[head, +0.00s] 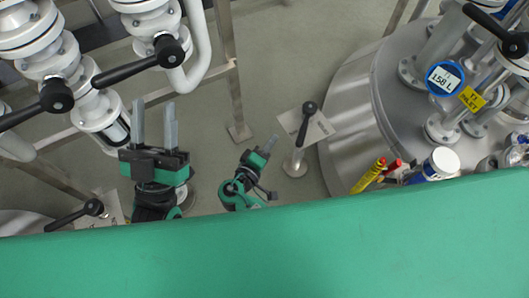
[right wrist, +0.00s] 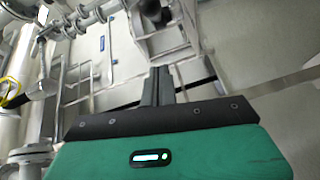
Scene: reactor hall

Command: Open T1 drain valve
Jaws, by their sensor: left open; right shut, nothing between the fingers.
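A black lever valve (head: 308,108) stands on a short post with a pale plate, beside the large steel tank (head: 345,130). A similar black lever (head: 92,208) shows at the lower left. No drain label is readable, so I cannot tell which is the T1 drain valve. My left gripper (head: 155,125) is open and empty, fingers pointing up the picture, left of the post valve. My right gripper (head: 270,145) is shut and empty, left of and below the post valve lever, apart from it. In the right wrist view its closed fingers (right wrist: 158,86) touch nothing.
White pipes with black levers (head: 140,64) fill the upper left, with a steel frame (head: 233,80) beside them. My green body covers the bottom.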

